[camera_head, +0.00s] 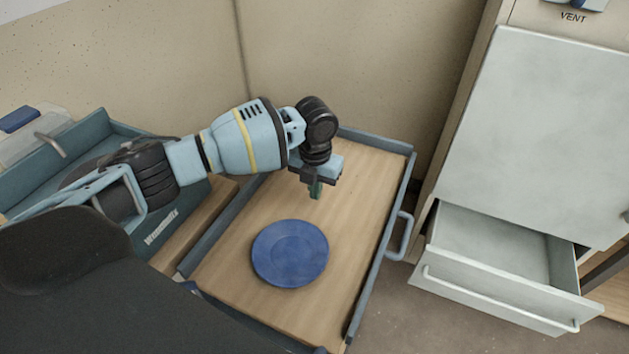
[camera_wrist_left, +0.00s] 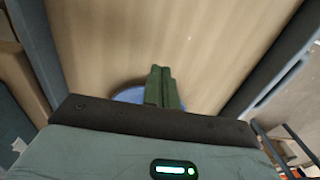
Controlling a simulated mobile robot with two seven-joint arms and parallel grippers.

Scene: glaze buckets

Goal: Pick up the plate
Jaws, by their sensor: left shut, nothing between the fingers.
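A round blue plate (camera_head: 290,253) lies flat on the wooden surface of a tray-like cart top (camera_head: 345,225) with raised blue-grey edges. My left gripper (camera_head: 316,190) is above the same surface, beyond the plate in the head view, pointing down. Its green fingers are shut together with nothing between them, and it is apart from the plate. In the left wrist view the shut fingers (camera_wrist_left: 162,88) cover part of the plate (camera_wrist_left: 130,95), and only a blue edge of it shows. My right gripper is in neither view.
A blue-grey bin (camera_head: 160,228) stands left of the cart top, under my left arm. A pale cabinet (camera_head: 545,130) with an open drawer (camera_head: 500,262) stands at the right. A handle (camera_head: 400,237) sticks out from the cart's right edge. The wood around the plate is clear.

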